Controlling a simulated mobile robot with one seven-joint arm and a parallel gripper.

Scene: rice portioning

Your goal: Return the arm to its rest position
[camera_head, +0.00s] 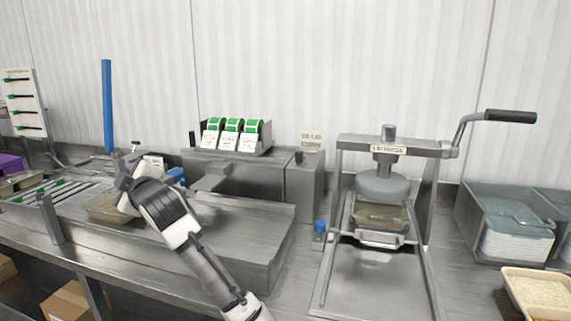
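My arm reaches from the bottom centre of the head view up and left over the steel counter (262,248). Its black-and-white end with my gripper (122,205) is over or beside a shallow clear container (100,209) at the end of the roller conveyor. The gripper's fingers are mostly hidden by the wrist and blurred. I cannot tell whether they are open or shut, or whether they touch the container.
A press (382,188) with a long handle stands at the right with a clear container (380,214) under its plate. Label rolls (232,132) stand behind the arm. A bin of lids (514,235) and a rice tray (540,290) are at far right. A blue post (107,105) rises at left.

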